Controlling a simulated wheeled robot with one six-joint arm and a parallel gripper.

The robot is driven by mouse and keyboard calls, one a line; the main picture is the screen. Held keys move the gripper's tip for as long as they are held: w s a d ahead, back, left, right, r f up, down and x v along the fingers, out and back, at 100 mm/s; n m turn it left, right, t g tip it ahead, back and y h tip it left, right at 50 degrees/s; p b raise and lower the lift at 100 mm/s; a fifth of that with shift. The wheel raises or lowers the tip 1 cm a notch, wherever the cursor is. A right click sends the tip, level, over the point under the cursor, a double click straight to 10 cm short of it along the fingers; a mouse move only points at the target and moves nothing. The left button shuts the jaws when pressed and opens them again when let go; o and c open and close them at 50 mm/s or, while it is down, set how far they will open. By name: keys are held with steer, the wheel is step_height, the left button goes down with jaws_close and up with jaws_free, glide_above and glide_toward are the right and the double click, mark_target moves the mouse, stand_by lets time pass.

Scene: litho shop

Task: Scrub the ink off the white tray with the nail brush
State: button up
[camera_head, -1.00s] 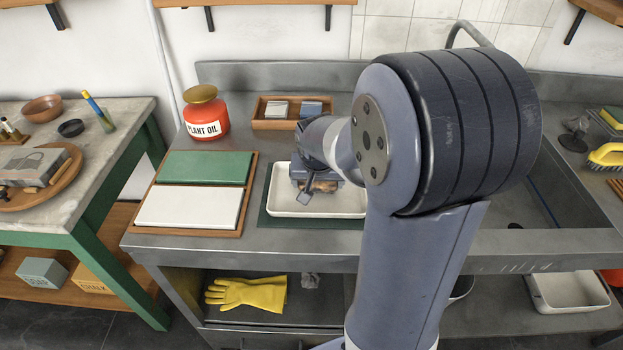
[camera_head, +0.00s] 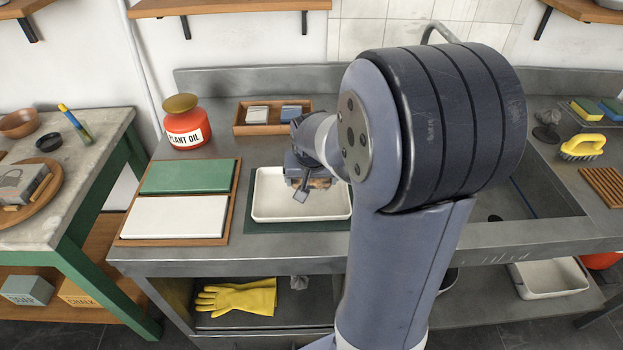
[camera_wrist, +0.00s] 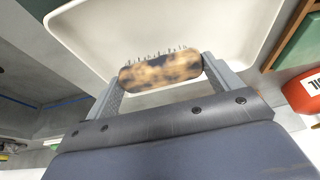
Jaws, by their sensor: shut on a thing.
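My gripper (camera_head: 312,183) is shut on the nail brush, which has a mottled brown and tan body (camera_wrist: 160,71). Dark bristles stick out from its far side in the wrist view. The white tray (camera_head: 262,213) sits on a dark green mat on the metal bench. The brush is over the right half of the tray; I cannot tell whether the bristles touch it. The tray's wall and floor also fill the top of the wrist view (camera_wrist: 85,35). I see no clear ink on the visible parts. My arm is near the tray's right edge.
A red plant oil can (camera_head: 185,128) and a wooden tray with two blocks (camera_head: 243,130) stand behind. Green and white slabs in a wooden frame (camera_head: 232,219) lie left. A sink (camera_head: 535,205) is right, with a yellow-handled brush (camera_head: 583,146) beyond it.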

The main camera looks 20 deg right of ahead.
steer(key=shift+r+p, duration=2.05)
steer(key=shift+r, duration=1.05)
steer(key=shift+w, duration=0.1)
